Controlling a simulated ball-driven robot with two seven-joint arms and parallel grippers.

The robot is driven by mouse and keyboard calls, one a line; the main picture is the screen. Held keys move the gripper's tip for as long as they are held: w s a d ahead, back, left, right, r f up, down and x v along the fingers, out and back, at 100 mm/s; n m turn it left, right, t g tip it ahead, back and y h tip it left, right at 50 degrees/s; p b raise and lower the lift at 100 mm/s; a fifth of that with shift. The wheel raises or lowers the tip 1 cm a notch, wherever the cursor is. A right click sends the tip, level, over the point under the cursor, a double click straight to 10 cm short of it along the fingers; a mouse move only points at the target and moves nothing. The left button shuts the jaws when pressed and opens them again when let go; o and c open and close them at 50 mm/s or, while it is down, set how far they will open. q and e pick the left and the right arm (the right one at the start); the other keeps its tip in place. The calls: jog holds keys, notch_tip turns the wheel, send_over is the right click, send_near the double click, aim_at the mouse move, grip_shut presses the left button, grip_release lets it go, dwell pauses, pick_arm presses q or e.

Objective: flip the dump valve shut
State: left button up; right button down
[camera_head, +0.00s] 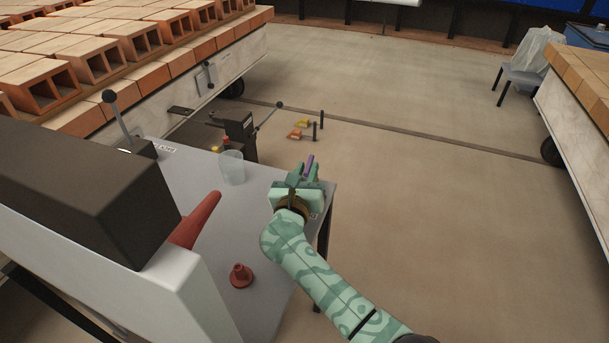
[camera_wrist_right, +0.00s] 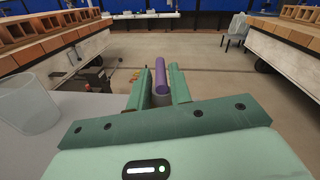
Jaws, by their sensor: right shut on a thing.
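My right gripper (camera_head: 305,173) is over the far right corner of the grey table. It is shut on a purple rod-shaped handle (camera_head: 309,166). In the right wrist view the purple handle (camera_wrist_right: 161,78) stands up between the two green fingers (camera_wrist_right: 160,88). Its lower end is hidden, so I cannot tell what it joins or whether it is the dump valve. A lever with a black ball knob (camera_head: 110,97) rises from a dark labelled base at the table's far left. My left gripper is not in view.
The grey table (camera_head: 265,235) bears a clear cup (camera_head: 232,168) and a red flanged piece (camera_head: 241,276). A large white and dark block with a red cone (camera_head: 195,222) fills the left foreground. Brick-laden carts (camera_head: 237,58) stand on both sides. The floor between is mostly open.

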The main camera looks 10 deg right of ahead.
jog(key=shift+d+f+m+g+h+b, duration=0.15)
jog(key=shift+m+g+h+b, duration=0.45)
jog(key=shift+h, duration=0.4)
jog(key=c, duration=1.5)
grip_release()
jog(key=shift+d, duration=0.1)
